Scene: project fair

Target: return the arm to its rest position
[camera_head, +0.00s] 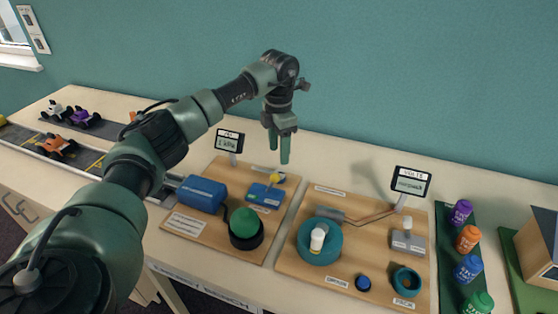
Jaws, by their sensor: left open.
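My left arm comes in from the lower left and reaches over the bench. Its gripper (284,160) points down, open and empty, with its two fingers a small gap apart. It hangs in the air above the back of the left wooden board (217,241), near the small display (230,140) and the blue block with a yellow part (265,193). I cannot see it touching anything. My right gripper is not in view.
The left board holds a blue cylinder (203,194) and a green dome button (244,222). The right board (291,262) holds a teal ring (319,254) and a second display (411,182). Several coloured bottles stand at right. Toy cars are at left, and a teal wall (430,70) stands behind.

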